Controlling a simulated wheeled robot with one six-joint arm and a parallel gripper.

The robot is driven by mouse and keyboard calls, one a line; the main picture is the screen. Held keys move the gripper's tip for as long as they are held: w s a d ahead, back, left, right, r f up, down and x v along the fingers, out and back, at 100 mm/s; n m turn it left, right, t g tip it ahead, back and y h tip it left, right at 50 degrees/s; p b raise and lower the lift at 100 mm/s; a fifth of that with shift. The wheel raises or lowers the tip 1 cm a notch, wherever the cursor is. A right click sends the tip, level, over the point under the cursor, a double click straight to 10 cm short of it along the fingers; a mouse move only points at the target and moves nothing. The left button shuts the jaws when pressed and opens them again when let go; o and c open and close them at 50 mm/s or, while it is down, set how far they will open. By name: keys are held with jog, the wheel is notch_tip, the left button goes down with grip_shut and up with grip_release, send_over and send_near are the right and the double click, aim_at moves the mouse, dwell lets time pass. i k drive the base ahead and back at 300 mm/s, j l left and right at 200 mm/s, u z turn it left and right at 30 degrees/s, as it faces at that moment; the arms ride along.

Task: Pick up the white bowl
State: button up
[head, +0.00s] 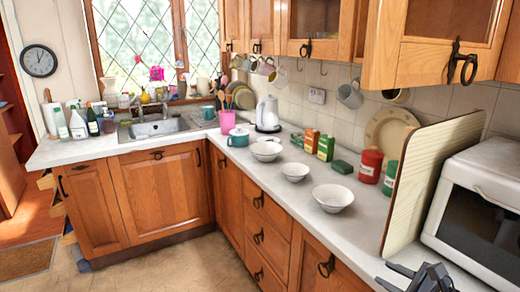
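Three white bowls stand in a row on the light worktop (262,176). The nearest and largest-looking white bowl (333,198) is right of the middle. A smaller white bowl (295,172) sits behind it, and a third white bowl (266,152) is farther back. All are upright, and the near ones look empty. My gripper (383,273) shows at the bottom right edge, partly cut off. Its two dark fingers point left and are apart, with nothing between them. It is nearer the camera than the bowls and touches none of them.
A white microwave (485,215) and an upright cream board (430,175) stand to the right. Wooden cupboards (425,45) and hanging mugs (350,95) are above. A sink (158,128) is at back left.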

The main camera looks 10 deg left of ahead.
aim_at(264, 152)
jog(key=i+j, duration=1.35)
jog(key=j, duration=0.15)
jog(key=i+j+z, duration=0.1)
jog(key=i+j, duration=0.55)
jog(key=j, duration=0.05)
